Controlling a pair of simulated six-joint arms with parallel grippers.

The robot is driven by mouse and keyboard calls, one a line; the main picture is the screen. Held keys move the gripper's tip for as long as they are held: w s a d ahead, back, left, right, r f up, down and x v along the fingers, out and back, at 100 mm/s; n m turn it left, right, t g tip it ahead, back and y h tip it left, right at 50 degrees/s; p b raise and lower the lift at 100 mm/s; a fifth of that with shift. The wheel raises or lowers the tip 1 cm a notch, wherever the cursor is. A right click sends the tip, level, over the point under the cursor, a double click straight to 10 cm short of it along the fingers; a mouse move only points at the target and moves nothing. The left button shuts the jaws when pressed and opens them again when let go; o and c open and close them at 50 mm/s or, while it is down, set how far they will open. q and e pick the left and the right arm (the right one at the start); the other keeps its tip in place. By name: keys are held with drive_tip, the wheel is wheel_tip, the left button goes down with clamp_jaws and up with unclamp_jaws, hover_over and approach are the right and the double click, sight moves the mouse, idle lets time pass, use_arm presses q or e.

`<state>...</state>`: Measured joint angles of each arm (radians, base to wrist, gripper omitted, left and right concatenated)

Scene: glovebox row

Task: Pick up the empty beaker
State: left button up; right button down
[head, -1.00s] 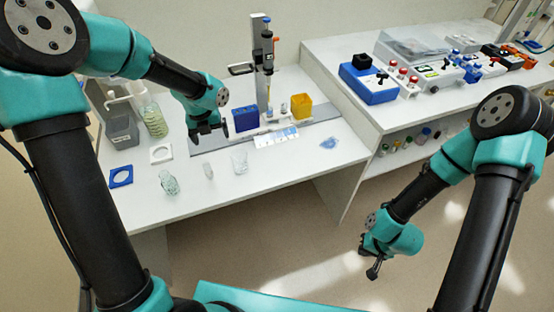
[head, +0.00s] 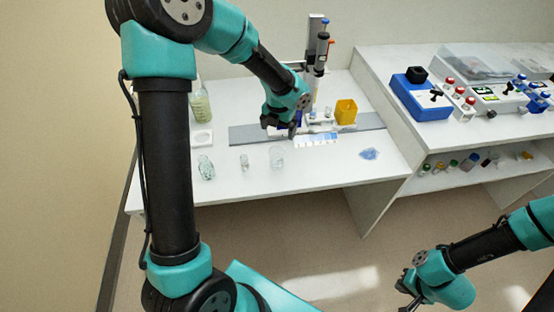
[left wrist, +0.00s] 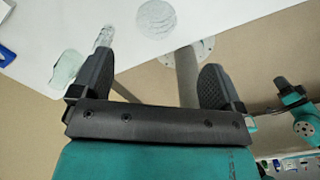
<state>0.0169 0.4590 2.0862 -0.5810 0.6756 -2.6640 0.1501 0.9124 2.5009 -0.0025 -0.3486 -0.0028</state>
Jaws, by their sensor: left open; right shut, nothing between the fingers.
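A clear glass beaker (head: 277,156) stands upright near the front of the white bench and looks empty. In the left wrist view a clear round glass shape, likely this beaker (left wrist: 155,18), shows beyond my fingertips, between their lines. My left gripper (head: 280,131) is open and empty, above the bench just behind the beaker in the head view, and not touching it. It also shows in the left wrist view (left wrist: 155,78). My right gripper (head: 408,296) is shut and empty, low over the floor in front of the bench.
Left of the beaker stand a small clear vial (head: 244,161) and a glass flask (head: 206,167). Behind are a yellow box (head: 346,111) and a stand (head: 313,60). A blue patch (head: 369,154) lies to the right. Bare bench lies between it and the beaker.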

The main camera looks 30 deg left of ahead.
use_arm(q)
approach(277, 154)
wheel_tip(277, 154, down, 2)
drive_tip(key=s+d, duration=0.2)
drive_tip(key=shift+a, duration=0.15)
drive_tip(key=f, duration=0.4)
drive_tip(key=shift+s+a, duration=0.1)
drive_tip(key=shift+a, duration=0.2)
drive_tip(key=shift+f, duration=0.6)
drive_tip(key=c, duration=1)
drive_tip(key=shift+r, duration=0.1)
